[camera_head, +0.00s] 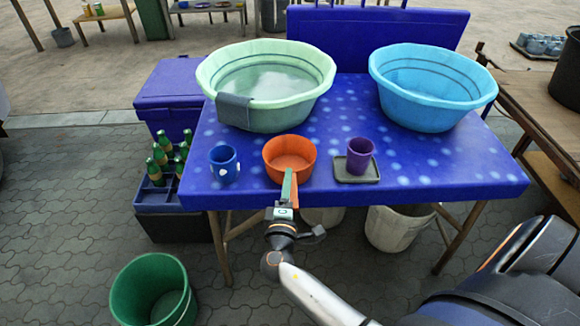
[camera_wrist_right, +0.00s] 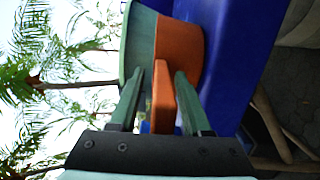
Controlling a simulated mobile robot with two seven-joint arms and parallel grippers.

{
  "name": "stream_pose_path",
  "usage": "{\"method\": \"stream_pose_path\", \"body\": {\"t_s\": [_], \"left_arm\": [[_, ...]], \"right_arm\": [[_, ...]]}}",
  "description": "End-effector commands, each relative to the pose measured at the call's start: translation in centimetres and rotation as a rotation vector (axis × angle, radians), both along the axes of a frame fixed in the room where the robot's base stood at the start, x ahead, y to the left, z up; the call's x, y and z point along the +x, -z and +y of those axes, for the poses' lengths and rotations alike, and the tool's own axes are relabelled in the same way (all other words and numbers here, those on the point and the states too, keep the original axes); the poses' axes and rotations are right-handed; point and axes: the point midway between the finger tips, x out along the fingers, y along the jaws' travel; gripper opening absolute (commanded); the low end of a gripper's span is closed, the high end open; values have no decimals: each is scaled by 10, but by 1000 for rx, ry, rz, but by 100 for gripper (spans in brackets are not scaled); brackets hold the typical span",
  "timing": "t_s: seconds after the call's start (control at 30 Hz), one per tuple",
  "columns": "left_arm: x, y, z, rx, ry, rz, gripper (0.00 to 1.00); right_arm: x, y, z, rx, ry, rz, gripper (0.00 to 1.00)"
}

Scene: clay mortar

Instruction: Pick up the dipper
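The orange dipper (camera_head: 289,154) stands on the front edge of the blue spotted table, its handle pointing toward me over the edge. My right gripper (camera_head: 289,182) is at the handle. In the right wrist view the orange handle (camera_wrist_right: 164,100) lies between the two green fingers of my right gripper (camera_wrist_right: 160,85). A gap shows between the handle and the left finger, and the right finger is close beside it; I cannot tell whether it touches. The dipper's bowl (camera_wrist_right: 180,52) is just beyond the fingertips. My left gripper is not in view.
On the table (camera_head: 345,110), a blue mug (camera_head: 223,164) stands left of the dipper and a purple cup (camera_head: 360,156) on a small tray (camera_head: 345,176) right. A pale green basin (camera_head: 266,112) and a blue basin (camera_head: 432,112) stand behind. A green bucket (camera_head: 152,290) is on the floor.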

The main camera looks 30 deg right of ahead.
Motion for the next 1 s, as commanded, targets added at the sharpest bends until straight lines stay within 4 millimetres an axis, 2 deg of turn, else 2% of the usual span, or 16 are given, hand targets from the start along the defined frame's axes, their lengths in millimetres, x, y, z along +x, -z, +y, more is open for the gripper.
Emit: {"method": "stream_pose_path", "body": {"t_s": [0.07, 0.4, 1.0], "left_arm": [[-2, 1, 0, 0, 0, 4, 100], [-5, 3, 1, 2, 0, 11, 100], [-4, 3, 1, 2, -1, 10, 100]], "right_arm": [[0, 0, 0, 0, 0, 0, 38], [0, 0, 0, 0, 0, 0, 0], [0, 0, 0, 0, 0, 0, 0]]}}
